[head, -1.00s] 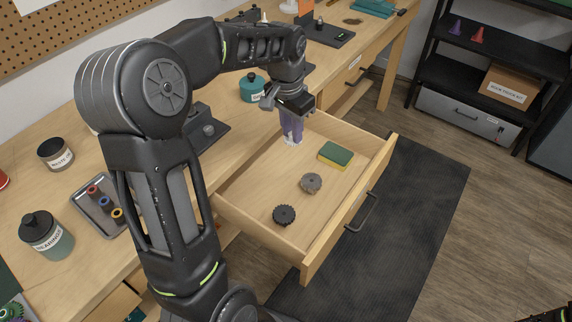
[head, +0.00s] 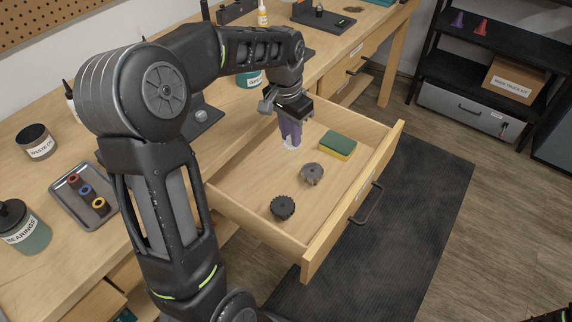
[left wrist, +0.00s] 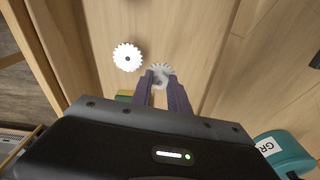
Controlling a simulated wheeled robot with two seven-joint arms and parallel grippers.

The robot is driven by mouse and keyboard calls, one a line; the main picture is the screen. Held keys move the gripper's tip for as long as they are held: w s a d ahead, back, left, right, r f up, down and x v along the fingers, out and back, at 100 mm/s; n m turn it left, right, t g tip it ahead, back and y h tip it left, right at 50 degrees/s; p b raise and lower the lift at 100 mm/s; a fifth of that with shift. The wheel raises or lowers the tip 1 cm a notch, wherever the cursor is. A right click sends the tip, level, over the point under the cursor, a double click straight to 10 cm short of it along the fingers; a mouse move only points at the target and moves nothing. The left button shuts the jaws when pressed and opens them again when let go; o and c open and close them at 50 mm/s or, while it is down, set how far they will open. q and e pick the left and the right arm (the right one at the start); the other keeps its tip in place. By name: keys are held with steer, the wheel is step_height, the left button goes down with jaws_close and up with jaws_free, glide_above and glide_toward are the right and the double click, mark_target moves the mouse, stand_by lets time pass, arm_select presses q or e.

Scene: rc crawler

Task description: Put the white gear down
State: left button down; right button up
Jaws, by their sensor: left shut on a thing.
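My left gripper (head: 291,143) is over the open drawer (head: 236,190), fingers pointing down. It is shut on the white gear (head: 291,146), of which only a small pale part shows below the purple fingers. In the left wrist view the white gear (left wrist: 160,70) sits between the fingertips (left wrist: 160,80). I cannot tell whether it touches the drawer floor. My right gripper is not recognisable in view.
In the drawer lie a grey-brown gear (head: 311,174), a dark gear (head: 283,207) and a green-yellow sponge (head: 338,146). One loose gear (left wrist: 127,57) looks bright in the left wrist view. Drawer floor is free left of the gears.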

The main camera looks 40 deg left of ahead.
arm_select(q)
glide_above(291, 169)
step_height(291, 169, down, 6)
steer(key=shift+s, duration=0.1)
steer(key=shift+f, duration=1.85)
steer(key=shift+f, duration=0.1)
steer(key=shift+f, duration=0.15)
steer(key=c, duration=1.3)
jaws_free()
steer(key=shift+o, duration=0.2)
steer(key=r, duration=0.4)
steer(key=s+r, duration=0.1)
steer(key=r, duration=0.7)
steer(key=shift+s+a+r, duration=0.15)
steer(key=shift+s+r, duration=0.05)
steer(key=shift+r, duration=0.05)
